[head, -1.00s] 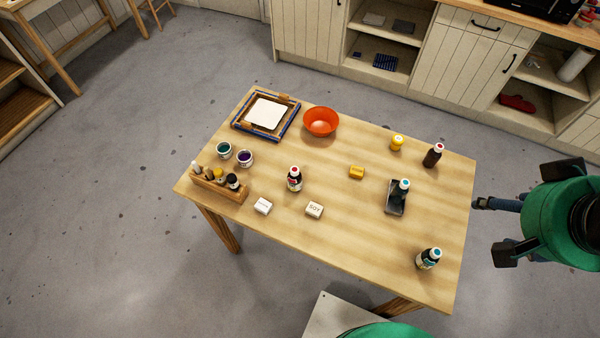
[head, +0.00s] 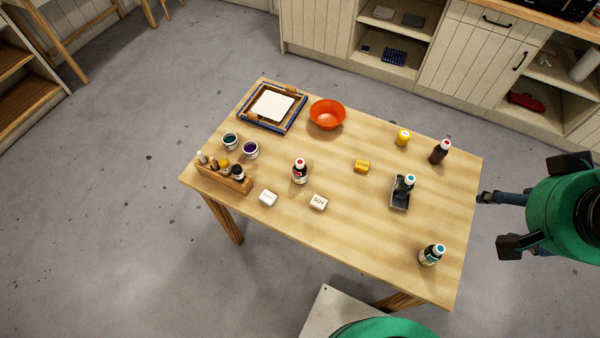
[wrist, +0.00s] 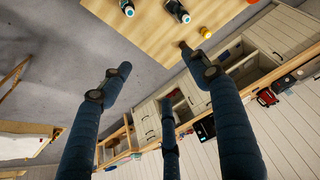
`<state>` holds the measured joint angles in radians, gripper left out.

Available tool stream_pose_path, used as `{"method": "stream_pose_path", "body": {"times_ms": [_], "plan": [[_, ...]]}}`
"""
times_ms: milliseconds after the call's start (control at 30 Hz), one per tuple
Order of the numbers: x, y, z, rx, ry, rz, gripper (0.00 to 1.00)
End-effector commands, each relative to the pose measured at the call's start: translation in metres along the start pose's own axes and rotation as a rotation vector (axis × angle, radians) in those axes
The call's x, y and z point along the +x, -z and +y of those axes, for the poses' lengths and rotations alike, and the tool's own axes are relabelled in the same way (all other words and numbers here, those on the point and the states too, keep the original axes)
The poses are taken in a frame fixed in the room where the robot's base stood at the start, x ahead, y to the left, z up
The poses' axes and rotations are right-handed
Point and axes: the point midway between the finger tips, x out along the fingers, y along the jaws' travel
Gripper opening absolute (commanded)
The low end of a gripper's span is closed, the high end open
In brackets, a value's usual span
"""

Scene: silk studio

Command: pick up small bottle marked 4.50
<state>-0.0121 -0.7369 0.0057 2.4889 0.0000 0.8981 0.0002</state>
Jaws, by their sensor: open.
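Several small bottles stand upright on the wooden table (head: 330,225), and no 4.50 mark is readable on any. A dark bottle with a red and white cap (head: 300,171) stands mid-table. A brown bottle (head: 439,152) stands at the back right. Another teal-capped bottle (head: 431,255) stands near the front right corner. My gripper (head: 499,221) is open and empty, off the table's right edge and apart from all bottles. Its spread fingers show in the wrist view (wrist: 156,80).
An orange bowl (head: 327,115), a framed screen (head: 272,107), two paint pots, a wooden rack of small bottles (head: 223,177), a yellow jar (head: 403,138), a yellow block (head: 362,167) and two white blocks share the table. Cabinets (head: 450,70) line the back.

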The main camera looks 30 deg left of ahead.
Motion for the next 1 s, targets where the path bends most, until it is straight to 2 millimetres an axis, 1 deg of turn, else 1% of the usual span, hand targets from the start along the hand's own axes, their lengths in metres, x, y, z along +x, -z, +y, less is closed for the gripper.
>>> {"method": "stream_pose_path", "body": {"times_ms": [167,367,567,700,767,800,967,1000], "plan": [[0.012,0.016,-0.014,-0.038,0.020,-0.030,0.61],[0.035,0.044,-0.045,-0.110,0.054,-0.079,0.61],[0.067,0.070,-0.087,-0.194,0.088,-0.136,0.61],[0.092,0.083,-0.122,-0.254,0.109,-0.174,0.61],[0.103,0.087,-0.137,-0.280,0.117,-0.191,0.61],[0.110,0.090,-0.148,-0.298,0.123,-0.201,0.61],[0.143,0.095,-0.193,-0.368,0.141,-0.246,0.61],[0.151,0.095,-0.205,-0.386,0.146,-0.257,0.61]]}}
